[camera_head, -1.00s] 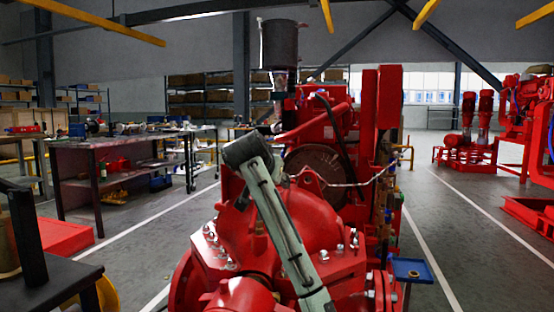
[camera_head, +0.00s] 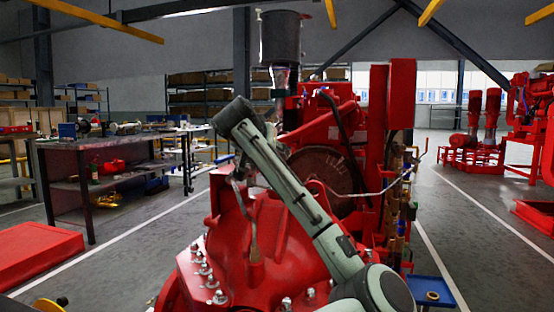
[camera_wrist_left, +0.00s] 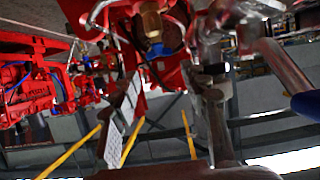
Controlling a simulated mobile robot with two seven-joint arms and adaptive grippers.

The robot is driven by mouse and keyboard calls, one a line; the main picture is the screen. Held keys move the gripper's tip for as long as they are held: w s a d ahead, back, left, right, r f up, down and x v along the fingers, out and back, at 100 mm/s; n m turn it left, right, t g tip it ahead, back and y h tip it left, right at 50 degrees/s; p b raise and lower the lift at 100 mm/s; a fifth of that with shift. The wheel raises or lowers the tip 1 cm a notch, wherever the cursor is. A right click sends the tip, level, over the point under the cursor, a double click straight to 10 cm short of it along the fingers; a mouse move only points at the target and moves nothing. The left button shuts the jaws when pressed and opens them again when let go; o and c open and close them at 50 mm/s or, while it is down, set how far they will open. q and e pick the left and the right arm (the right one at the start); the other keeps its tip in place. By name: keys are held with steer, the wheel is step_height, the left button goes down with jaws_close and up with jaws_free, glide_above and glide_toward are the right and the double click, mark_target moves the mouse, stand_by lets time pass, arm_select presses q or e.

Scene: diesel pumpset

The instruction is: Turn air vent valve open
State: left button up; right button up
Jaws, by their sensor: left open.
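My left arm crosses the head view from the lower right up to a dark wrist. The left gripper (camera_wrist_left: 168,85) shows its two fingers spread apart in the left wrist view, with nothing held between them. A brass fitting (camera_wrist_left: 150,18) with a blue part (camera_wrist_left: 157,48) lies beyond the fingertips and looks apart from them. It may be the air vent valve, but I cannot be sure. In the head view a slim stem (camera_head: 255,243) rises from the red pump casing (camera_head: 285,232), below the wrist. My right gripper is in neither view.
The red engine stands behind the pump casing, with a dark cylinder (camera_head: 281,37) on top. A blue tray (camera_head: 430,290) is at the lower right. A workbench (camera_head: 75,170) and a red box (camera_head: 35,252) are on the left.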

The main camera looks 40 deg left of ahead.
arm_select(q)
steer(key=x, duration=0.6)
steer(key=shift+a+f, duration=0.1)
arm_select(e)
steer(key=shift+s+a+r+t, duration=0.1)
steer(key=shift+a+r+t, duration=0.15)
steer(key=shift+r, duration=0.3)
